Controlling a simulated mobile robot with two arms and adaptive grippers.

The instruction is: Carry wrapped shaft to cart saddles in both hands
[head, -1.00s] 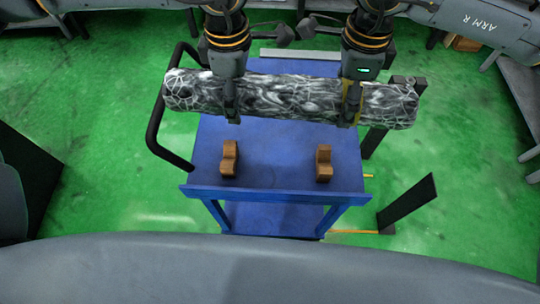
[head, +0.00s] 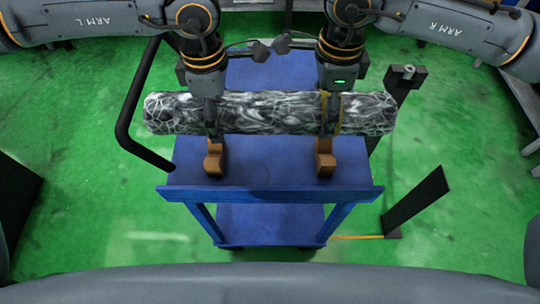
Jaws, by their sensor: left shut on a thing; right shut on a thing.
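The wrapped shaft (head: 270,112) is a long cylinder in shiny, crinkled film, lying left to right across the picture above the blue cart (head: 266,195). My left gripper (head: 212,132) is shut on its left part. My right gripper (head: 329,132) is shut on its right part, by a yellowish band. Two brown saddles stand on the cart top, the left saddle (head: 215,160) and the right saddle (head: 325,160). The shaft overlaps their far ends in the picture. I cannot tell whether it touches them. The shaft's underside is hidden.
The cart's black handle (head: 127,120) curves up at the left, near the shaft's left end. A dark post (head: 402,82) stands beyond the right end. A black slanted plate (head: 415,202) is on the green floor at the right.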

